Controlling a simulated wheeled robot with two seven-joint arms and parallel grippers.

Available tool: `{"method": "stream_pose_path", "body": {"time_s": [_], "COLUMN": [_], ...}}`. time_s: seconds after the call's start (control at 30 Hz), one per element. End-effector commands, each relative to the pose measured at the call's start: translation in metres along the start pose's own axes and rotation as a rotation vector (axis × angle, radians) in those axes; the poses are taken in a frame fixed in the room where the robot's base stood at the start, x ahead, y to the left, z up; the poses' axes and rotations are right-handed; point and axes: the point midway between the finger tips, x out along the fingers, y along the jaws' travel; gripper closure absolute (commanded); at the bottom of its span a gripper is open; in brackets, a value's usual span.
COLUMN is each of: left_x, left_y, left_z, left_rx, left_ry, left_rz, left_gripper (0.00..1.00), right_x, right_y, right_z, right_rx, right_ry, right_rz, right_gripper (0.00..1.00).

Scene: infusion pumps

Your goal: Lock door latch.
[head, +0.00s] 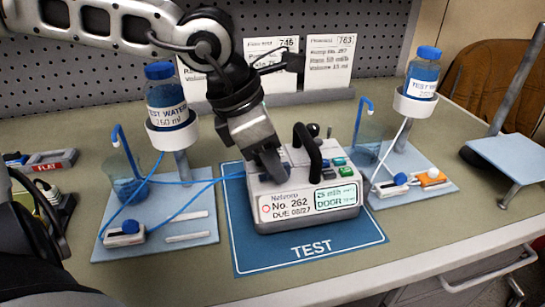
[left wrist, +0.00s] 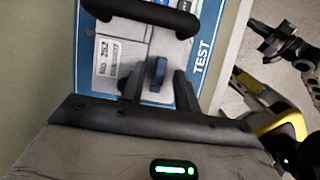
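The infusion pump (head: 310,207) is a pale grey box labelled "No. 262" on the blue TEST mat (head: 247,250), with a black handle on top. Its lit display (head: 335,198) reads "DOOR". My left gripper (head: 270,172) points down at the pump's top, left of the handle. In the left wrist view a blue latch knob (left wrist: 157,73) stands between the fingertips of my left gripper (left wrist: 158,88). Gaps show on both sides of the knob, so the gripper looks open around it. In the head view my gripper mostly hides the knob.
The black handle (left wrist: 145,12) is close to my left fingers. Blue lines reach the pump's left side. Cards (head: 330,62) stand behind. The mat's front is clear.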

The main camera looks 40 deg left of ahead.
Motion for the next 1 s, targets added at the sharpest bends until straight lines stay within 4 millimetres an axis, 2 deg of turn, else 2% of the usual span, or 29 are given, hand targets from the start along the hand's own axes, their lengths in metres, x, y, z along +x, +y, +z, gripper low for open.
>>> {"method": "stream_pose_path", "body": {"time_s": [0.2, 0.23, 0.33, 0.7, 1.0], "left_x": [0.0, 0.0, 0.0, 0.0, 0.001], "left_y": [0.0, 0.0, 0.0, 0.001, 0.004], "left_z": [0.0, 0.0, 0.0, 0.0, 0.0], "left_rx": [0.0, 0.0, 0.0, 0.023, 0.175], "left_ry": [0.0, 0.0, 0.0, 0.0, -0.001], "left_rz": [0.0, 0.0, 0.0, -0.01, -0.073], "left_gripper": [0.68, 0.74, 1.0, 1.0, 1.0], "right_x": [0.0, 0.0, 0.0, -0.001, 0.001], "right_y": [0.0, 0.0, 0.0, 0.0, 0.0], "right_z": [0.0, 0.001, 0.002, 0.01, 0.013], "right_rx": [0.001, 0.001, 0.001, 0.004, 0.009], "right_ry": [-0.001, -0.001, -0.004, -0.02, -0.017], "right_rz": [0.001, 0.001, 0.001, 0.003, 0.0], "right_gripper": [1.0, 1.0, 1.0, 1.0, 1.0]}}
